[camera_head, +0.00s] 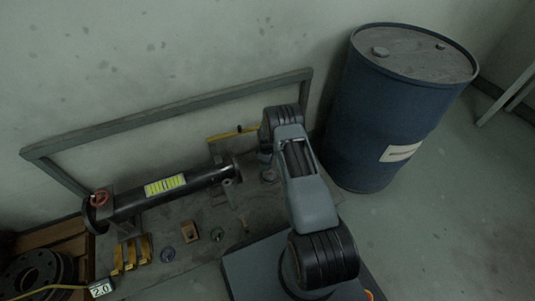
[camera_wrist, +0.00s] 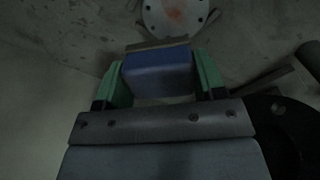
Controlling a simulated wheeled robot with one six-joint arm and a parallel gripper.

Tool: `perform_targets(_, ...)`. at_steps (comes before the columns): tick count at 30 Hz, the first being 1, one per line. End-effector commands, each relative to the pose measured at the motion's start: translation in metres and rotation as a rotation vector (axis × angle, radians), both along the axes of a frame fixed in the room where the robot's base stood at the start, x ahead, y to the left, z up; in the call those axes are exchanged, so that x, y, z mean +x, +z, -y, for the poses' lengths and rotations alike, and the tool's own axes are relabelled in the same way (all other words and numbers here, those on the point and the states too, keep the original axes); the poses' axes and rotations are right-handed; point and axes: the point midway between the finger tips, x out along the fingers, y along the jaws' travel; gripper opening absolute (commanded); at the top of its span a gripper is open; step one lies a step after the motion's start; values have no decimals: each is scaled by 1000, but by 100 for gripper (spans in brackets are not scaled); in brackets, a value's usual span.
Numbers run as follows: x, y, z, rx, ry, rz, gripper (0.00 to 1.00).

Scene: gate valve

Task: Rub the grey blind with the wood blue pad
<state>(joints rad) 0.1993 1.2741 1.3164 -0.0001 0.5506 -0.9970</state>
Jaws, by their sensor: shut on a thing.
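In the wrist view, my gripper (camera_wrist: 157,82) is shut on the blue pad (camera_wrist: 158,76), with a green finger on each side. A thin brown wooden strip runs along the pad's far edge. The grey blind (camera_wrist: 174,14), a round plate with bolt holes and a reddish-brown stain, shows at the top of the wrist view, cut off by the frame. The pad appears apart from it. In the head view, my arm hides most of the gripper, and I cannot make out the pad or surely pick out the blind.
A black flanged pipe (camera_head: 138,202) with a yellow label lies left of my arm. Small parts, including a wooden block (camera_head: 189,231) and yellow pieces (camera_head: 131,253), lie on the bench (camera_head: 200,259). A frame rail (camera_head: 165,112) runs behind; a blue drum (camera_head: 378,125) stands right.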

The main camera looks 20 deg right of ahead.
Motion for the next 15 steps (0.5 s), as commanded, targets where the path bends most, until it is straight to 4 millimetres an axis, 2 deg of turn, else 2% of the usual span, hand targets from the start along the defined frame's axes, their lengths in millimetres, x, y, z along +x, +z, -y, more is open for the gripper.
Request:
perform_targets(1, 0, 9, 0, -1, 0, 1, 44)
perform_targets(9, 0, 33, 0, 0, -1, 0, 44)
perform_targets(15, 0, 41, 0, 0, -1, 0, 44)
